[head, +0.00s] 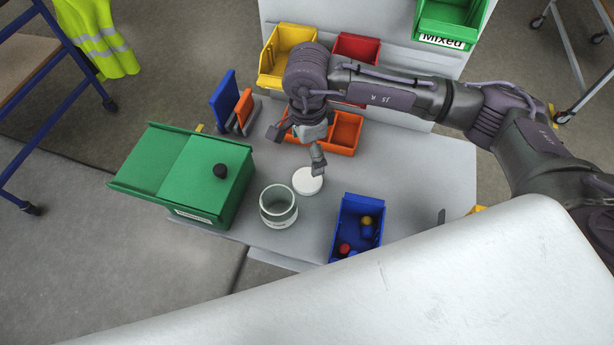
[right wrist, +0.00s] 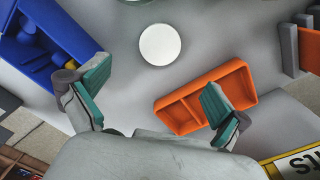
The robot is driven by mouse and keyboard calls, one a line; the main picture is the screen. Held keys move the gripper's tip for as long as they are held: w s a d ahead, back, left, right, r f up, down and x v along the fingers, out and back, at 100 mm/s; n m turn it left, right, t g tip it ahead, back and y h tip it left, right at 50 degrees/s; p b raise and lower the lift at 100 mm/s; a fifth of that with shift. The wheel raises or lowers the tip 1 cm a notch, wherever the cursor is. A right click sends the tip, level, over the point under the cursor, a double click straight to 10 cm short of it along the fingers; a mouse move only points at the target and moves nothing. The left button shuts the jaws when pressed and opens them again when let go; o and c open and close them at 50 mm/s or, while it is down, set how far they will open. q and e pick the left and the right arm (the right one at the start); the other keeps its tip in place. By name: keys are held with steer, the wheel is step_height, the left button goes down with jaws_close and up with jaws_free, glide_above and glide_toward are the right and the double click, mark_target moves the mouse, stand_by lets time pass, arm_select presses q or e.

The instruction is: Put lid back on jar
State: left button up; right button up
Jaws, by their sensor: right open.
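The round white lid (head: 307,182) lies flat on the grey table, and it also shows in the right wrist view (right wrist: 160,44). The open jar (head: 278,214), pale and round, stands upright just left of the lid and nearer to me in the head view. Only a sliver of what looks like the jar shows at the top edge of the right wrist view. My right gripper (head: 297,150) is open and empty above the table, near the lid's far side. Its two fingers stand wide apart in the right wrist view (right wrist: 154,88), with the lid beyond them. My left gripper is not in view.
A green box (head: 165,170) with a black knob stands left of the jar. A blue bin (head: 343,225) with small coloured pieces is at the right. An orange divided tray (head: 346,133) lies behind the gripper. Yellow (head: 284,45) and red (head: 357,46) bins stand at the back.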

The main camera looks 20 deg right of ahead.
glide_above(307, 180)
step_height(307, 180, down, 5)
steer(key=shift+d+r+p, duration=0.1)
steer(key=shift+r+p, duration=0.1)
steer(key=shift+p, duration=0.2)
steer(key=shift+f, duration=0.5)
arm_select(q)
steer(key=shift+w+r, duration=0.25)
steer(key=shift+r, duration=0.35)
arm_select(e)
steer(key=shift+f, duration=0.15)
step_height(307, 180, down, 4)
steer(key=shift+f+p, duration=0.2)
steer(key=shift+p, duration=0.9)
steer(key=shift+f, duration=0.25)
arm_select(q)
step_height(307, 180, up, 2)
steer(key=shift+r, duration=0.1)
arm_select(e)
steer(key=shift+c, duration=0.3)
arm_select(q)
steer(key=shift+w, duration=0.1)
arm_select(e)
steer(key=c, duration=0.6)
